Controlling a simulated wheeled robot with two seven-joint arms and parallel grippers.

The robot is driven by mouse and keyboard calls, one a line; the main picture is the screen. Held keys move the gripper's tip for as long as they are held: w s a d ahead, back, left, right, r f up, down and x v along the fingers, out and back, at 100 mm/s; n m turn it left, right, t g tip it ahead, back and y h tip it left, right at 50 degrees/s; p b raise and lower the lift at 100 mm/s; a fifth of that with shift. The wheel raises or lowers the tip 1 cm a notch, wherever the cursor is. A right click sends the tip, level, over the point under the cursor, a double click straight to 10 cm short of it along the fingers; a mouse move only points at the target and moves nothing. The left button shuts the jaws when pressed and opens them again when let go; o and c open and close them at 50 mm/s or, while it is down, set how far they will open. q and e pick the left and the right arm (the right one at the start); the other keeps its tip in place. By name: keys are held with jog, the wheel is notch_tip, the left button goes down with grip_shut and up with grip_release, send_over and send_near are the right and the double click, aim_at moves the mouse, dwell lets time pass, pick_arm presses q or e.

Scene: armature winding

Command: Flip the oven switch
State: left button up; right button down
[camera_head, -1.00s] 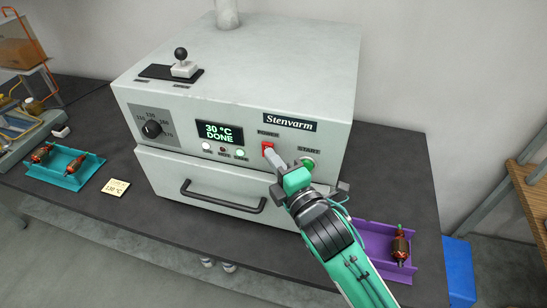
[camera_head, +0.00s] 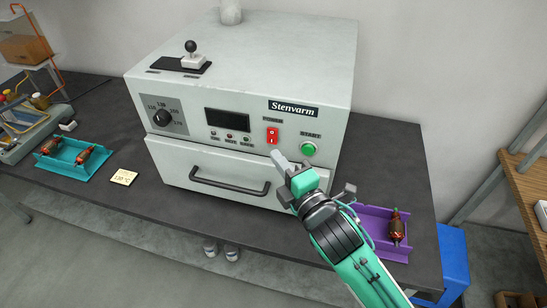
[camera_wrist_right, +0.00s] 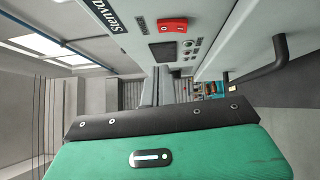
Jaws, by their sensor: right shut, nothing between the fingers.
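The oven (camera_head: 240,70) is a pale grey box marked "Stenvarm" on a dark bench. Its red power switch (camera_head: 272,136) sits on the front panel under the word POWER, and it also shows in the right wrist view (camera_wrist_right: 172,25). The display (camera_head: 227,121) is dark and the small lamps below it are unlit. My right gripper (camera_head: 279,157) is shut and empty, its tip just below the switch and apart from it in the picture. The green start button (camera_head: 308,149) is right of the switch. My left gripper is not in view.
The drawer handle (camera_head: 229,187) sticks out from the oven front. A purple tray (camera_head: 372,220) holding an armature (camera_head: 397,228) lies right of my arm. A teal tray (camera_head: 54,169) with armatures and a note card (camera_head: 124,177) lie at the left. A lever (camera_head: 191,50) stands on top.

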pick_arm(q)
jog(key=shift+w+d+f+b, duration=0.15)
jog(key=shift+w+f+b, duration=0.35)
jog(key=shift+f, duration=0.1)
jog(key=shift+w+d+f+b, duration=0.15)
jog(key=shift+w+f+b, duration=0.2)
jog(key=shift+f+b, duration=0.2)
pick_arm(e)
jog(key=v, duration=0.7)
jog(key=shift+r, duration=0.5)
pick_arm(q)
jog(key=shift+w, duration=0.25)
pick_arm(e)
jog(key=shift+d, duration=0.1)
